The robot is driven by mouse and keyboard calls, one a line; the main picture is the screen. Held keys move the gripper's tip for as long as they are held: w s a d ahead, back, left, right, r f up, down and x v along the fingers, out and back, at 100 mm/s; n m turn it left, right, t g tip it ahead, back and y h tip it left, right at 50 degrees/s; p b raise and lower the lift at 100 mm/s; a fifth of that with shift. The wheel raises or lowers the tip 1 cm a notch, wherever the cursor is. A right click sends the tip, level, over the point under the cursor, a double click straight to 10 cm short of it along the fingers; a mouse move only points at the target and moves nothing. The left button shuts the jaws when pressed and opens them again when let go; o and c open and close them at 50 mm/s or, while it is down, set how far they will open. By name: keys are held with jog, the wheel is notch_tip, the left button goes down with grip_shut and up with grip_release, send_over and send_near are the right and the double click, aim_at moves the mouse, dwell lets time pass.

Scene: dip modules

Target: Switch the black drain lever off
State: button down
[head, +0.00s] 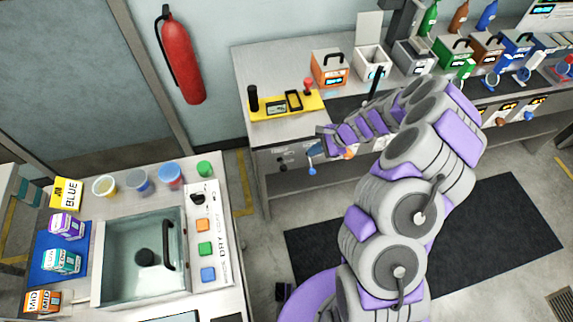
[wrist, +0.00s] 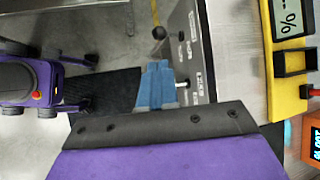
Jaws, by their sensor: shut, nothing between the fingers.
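The black drain lever (head: 283,162), with a ball knob, sticks out of the dark front panel of the bench, left of a blue lever (head: 311,170). In the wrist view the black lever's knob (wrist: 159,32) shows beyond the fingertips, apart from them. My gripper (head: 321,131) is in front of the bench, up and to the right of the black lever in the head view. In the wrist view my gripper (wrist: 155,66) has its fingers together and empty. A short metal stub shows beside the fingers; whether they touch it I cannot tell.
A yellow panel (head: 288,104) and an orange box (head: 329,70) stand on the bench above. A dark mat (head: 500,230) lies on the floor. A fire extinguisher (head: 182,60) hangs behind.

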jog(key=shift+d, duration=0.5)
jog(key=b, duration=0.4)
send_near(286, 167)
jog(key=shift+x, duration=3.55)
jog(key=shift+w, duration=0.1)
